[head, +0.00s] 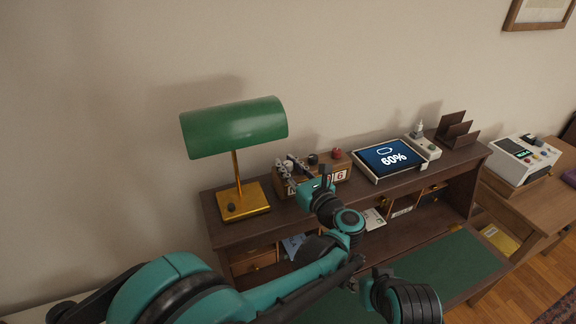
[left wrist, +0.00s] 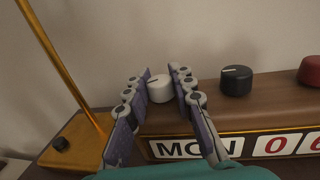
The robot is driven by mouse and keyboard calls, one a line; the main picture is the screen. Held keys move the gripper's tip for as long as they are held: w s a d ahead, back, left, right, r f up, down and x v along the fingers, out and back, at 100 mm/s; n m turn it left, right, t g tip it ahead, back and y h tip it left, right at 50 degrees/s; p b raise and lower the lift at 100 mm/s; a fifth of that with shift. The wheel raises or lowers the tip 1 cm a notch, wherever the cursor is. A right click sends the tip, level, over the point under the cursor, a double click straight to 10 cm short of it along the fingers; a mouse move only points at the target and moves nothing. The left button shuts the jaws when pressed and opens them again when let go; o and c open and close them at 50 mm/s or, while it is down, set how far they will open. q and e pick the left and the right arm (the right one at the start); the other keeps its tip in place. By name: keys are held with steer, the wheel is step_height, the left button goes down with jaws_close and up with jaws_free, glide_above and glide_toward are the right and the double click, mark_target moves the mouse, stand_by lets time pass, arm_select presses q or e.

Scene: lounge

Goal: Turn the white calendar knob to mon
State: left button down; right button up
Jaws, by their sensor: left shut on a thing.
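The white knob (left wrist: 159,88) stands on top of the wooden calendar block (left wrist: 270,115), at its left part. My left gripper (left wrist: 161,78) is shut on the knob, one finger on each side. A dark line on the knob's top points up and slightly left in the left wrist view. The calendar window below reads MON, partly covered by a finger, with 0 and 6 to the right. In the head view my left gripper (head: 294,170) covers the left of the calendar (head: 341,167), and the white knob is hidden.
A black knob (left wrist: 236,80) and a red knob (left wrist: 310,71) stand to the right on the calendar. A green lamp (head: 235,128) with a brass base is close on the left.

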mark_target(288, 163)
arm_select(q)
steer(key=shift+n+g+y, duration=0.4)
steer(key=shift+n+y, duration=0.1)
steer(key=shift+y, duration=0.2)
steer(key=c, duration=1.3)
jaws_free()
steer(key=shift+o, duration=0.2)
step_height(288, 163, up, 10)
